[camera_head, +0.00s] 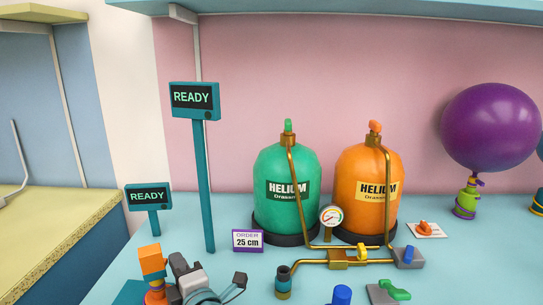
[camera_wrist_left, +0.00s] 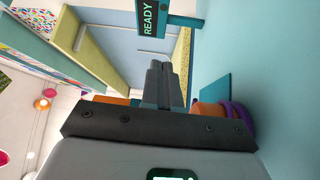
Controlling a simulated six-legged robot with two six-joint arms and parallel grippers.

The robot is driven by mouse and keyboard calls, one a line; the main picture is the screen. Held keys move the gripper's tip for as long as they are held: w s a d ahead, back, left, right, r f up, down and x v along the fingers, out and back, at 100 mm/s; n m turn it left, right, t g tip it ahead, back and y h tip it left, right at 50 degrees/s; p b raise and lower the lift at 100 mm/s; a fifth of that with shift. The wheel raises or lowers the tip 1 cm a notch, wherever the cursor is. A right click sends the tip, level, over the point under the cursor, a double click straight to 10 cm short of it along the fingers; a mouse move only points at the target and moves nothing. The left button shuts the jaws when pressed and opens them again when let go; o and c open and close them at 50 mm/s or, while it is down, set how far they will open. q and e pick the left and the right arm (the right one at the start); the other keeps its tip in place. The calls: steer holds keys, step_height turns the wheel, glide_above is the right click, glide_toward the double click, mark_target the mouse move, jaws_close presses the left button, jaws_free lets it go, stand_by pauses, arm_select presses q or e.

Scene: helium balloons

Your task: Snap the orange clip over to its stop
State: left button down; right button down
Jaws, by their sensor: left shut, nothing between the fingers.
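An orange block (camera_head: 152,262) stands at the left of the table on a round base (camera_head: 156,296) with orange and purple parts. I take it for the orange clip, though its lower part is partly hidden. My left gripper (camera_head: 179,264) is just right of it; I cannot tell whether they touch. In the left wrist view the fingers (camera_wrist_left: 165,75) are closed together and empty. Orange (camera_wrist_left: 112,100) shows left of them and a purple and orange round part (camera_wrist_left: 228,115) to their right, both partly hidden by my gripper body. My right gripper is out of view.
Two READY signs (camera_head: 194,97) (camera_head: 148,196) stand behind. Green (camera_head: 285,180) and orange (camera_head: 366,185) helium tanks, brass piping (camera_head: 310,264) and a gauge (camera_head: 331,215) are to the right. A card (camera_head: 426,231) with a small orange piece and a purple balloon (camera_head: 490,127) are farther right.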

arm_select(q)
steer(key=shift+s+d+f+b, duration=0.15)
steer(key=shift+d+b, duration=0.3)
steer(key=shift+d, duration=0.8)
steer(key=b+v, duration=0.2)
steer(key=v, duration=0.2)
steer(key=shift+s+d+f, duration=0.1)
steer(key=shift+s+d, duration=0.45)
steer(key=shift+s, duration=0.25)
